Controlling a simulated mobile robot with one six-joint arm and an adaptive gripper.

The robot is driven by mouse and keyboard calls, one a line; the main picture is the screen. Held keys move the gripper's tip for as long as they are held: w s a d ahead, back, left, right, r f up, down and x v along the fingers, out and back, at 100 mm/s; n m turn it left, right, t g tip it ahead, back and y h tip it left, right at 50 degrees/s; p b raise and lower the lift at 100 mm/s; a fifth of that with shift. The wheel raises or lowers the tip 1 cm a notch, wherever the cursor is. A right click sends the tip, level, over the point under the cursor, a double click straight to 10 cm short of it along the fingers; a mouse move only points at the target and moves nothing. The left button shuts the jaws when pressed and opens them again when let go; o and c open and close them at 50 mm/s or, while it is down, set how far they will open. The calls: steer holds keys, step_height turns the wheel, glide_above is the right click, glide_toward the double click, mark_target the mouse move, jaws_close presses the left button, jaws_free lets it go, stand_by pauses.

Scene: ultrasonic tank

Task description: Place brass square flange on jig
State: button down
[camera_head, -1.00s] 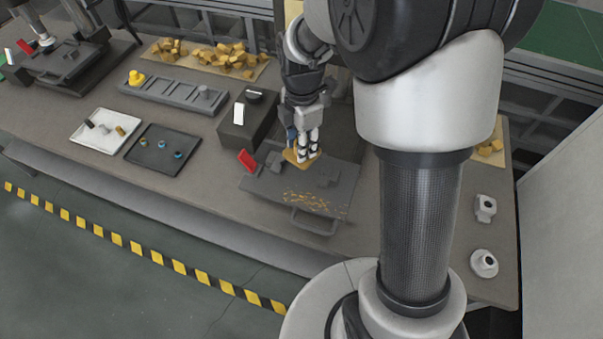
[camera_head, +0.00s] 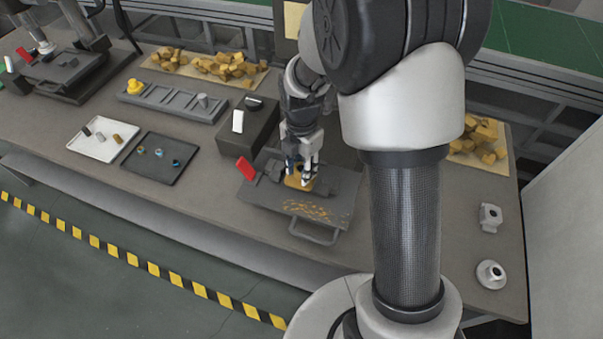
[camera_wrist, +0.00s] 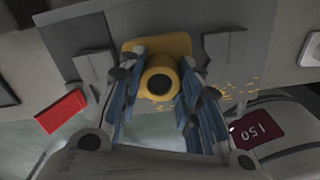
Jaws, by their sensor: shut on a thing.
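The brass square flange (camera_head: 295,182) is a yellow square plate with a round hub and a dark bore. In the wrist view the flange (camera_wrist: 160,74) sits between my fingers, hub toward the camera. My gripper (camera_head: 303,172) points down and is shut on the hub; in the wrist view its fingers (camera_wrist: 158,92) lie on either side. The dark grey jig (camera_head: 342,190) is a flat plate with a front handle. The flange plate lies between the jig's two grey clamp blocks, at or just above its surface; I cannot tell whether it touches. The fingers partly hide it.
A red plate (camera_head: 245,167) stands at the jig's left end. Brass chips (camera_head: 318,208) are scattered on the jig's front. A dark box (camera_head: 250,125) stands behind left. A black tray (camera_head: 160,158) lies further left. Two metal parts (camera_head: 490,217) stand on the right of the table.

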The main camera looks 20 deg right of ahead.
steer(key=shift+f, duration=1)
steer(key=shift+f+b, duration=0.2)
steer(key=shift+b, duration=0.1)
steer(key=c, duration=1.2)
jaws_free()
steer(key=shift+o, duration=0.2)
steer(key=shift+r, duration=0.1)
